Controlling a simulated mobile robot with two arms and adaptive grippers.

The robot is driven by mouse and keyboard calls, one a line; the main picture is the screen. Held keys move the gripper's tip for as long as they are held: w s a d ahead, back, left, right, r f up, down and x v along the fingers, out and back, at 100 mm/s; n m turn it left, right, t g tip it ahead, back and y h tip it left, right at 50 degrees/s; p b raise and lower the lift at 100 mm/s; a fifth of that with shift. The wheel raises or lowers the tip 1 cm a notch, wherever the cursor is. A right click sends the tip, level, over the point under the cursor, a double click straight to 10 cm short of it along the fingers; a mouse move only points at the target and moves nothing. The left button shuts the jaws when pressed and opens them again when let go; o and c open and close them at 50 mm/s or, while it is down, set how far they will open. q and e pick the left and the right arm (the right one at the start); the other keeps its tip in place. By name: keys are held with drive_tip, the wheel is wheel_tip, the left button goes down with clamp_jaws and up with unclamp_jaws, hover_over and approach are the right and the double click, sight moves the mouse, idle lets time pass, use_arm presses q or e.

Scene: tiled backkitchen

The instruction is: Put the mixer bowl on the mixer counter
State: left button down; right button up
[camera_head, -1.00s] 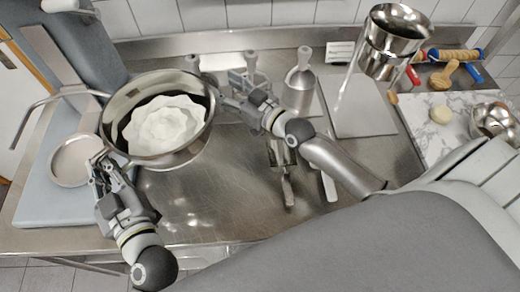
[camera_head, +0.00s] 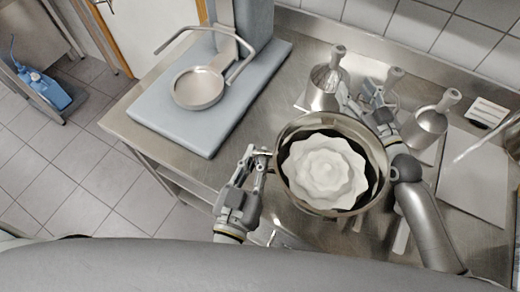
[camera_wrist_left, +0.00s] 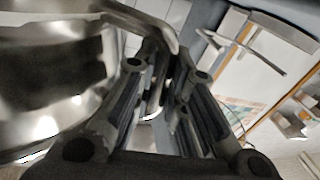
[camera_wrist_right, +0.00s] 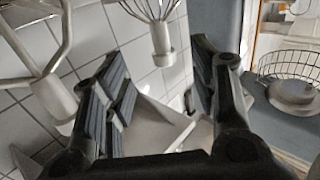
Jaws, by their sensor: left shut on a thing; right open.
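The mixer bowl (camera_head: 283,190) is a shiny steel bowl with a white, lumpy mass inside. It appears upright over the steel counter (camera_head: 185,165); I cannot tell whether it touches the counter. My left gripper (camera_head: 258,160) is shut on the bowl's left rim or handle; the bowl's wall (camera_wrist_left: 50,90) fills the left of the left wrist view. My right gripper (camera_head: 360,98) is open and empty at the bowl's upper right side. The grey-blue mixer (camera_head: 150,110) stands at the upper left, with its round steel plate (camera_head: 198,88) and curved guard clear of the bowl.
Mixer attachments with steel handles (camera_head: 327,85) and (camera_head: 430,120) stand behind and right of the bowl. A whisk (camera_wrist_right: 155,20) shows in the right wrist view. A pale board (camera_head: 475,180) lies at the right. The counter between mixer and bowl is clear.

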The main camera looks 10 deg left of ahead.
use_arm(q)
drive_tip(key=shift+w+f, duration=0.1)
drive_tip(key=shift+f, duration=2.75)
drive_tip(key=c, duration=1.8)
unclamp_jaws()
drive_tip(key=shift+f, duration=0.25)
drive_tip(key=o, duration=0.3)
drive_tip(key=shift+r, duration=0.2)
drive_tip(key=v, duration=1.2)
